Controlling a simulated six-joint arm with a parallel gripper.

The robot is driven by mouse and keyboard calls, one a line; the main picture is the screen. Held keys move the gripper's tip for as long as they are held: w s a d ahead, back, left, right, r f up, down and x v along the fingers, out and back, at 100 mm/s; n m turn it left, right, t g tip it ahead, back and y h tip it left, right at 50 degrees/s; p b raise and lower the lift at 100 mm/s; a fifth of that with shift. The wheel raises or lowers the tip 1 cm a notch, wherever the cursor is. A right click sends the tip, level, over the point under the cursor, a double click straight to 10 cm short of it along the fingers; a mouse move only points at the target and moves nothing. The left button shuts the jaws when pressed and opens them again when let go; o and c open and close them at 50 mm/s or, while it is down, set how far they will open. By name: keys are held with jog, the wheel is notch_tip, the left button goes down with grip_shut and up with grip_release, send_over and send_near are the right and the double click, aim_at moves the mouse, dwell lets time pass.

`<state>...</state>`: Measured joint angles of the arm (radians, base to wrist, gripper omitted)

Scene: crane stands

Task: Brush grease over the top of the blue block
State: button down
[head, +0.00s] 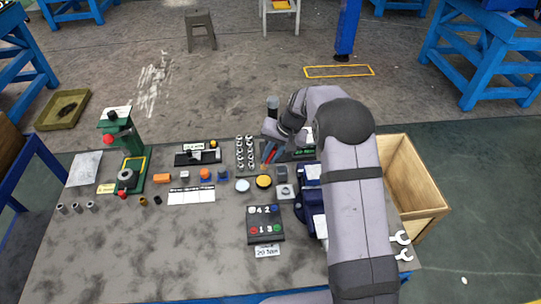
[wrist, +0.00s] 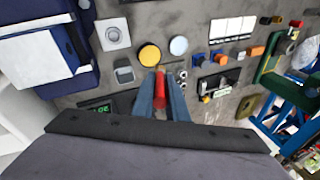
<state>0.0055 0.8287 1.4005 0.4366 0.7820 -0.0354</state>
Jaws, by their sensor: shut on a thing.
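My gripper (head: 268,154) is low over the back of the table, its two blue fingers shut on a red-handled tool (wrist: 160,88), also seen in the wrist view between the fingertips (wrist: 161,98). A yellow disc (head: 264,181) and a white disc (head: 242,185) lie in front of the gripper; whether either holds grease is unclear.
A rack of metal parts (head: 245,152) is just left of the gripper. A green press (head: 122,140) stands at the left, a numbered button panel (head: 265,225) in front. The table's front left is clear.

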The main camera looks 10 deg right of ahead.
jog(key=shift+f+b, duration=1.95)
jog(key=shift+f, duration=0.9)
jog(key=shift+s+f+b, duration=0.1)
jog(key=shift+f+b, duration=0.35)
jog(key=shift+f, duration=0.25)
dwell(0.4)
jog(key=shift+r, duration=0.1)
jog(key=shift+r+p, duration=2.5)
jog(key=shift+r, duration=1)
jog(key=shift+d, duration=0.1)
jog(key=s+d+n, duration=0.1)
jog(key=s+d, duration=0.2)
jog(key=s, duration=0.6)
jog(key=s+d+r+n+g, duration=0.1)
jog(key=s+d, duration=0.3)
jog(key=s, duration=0.5)
jog(key=shift+n, duration=0.6)
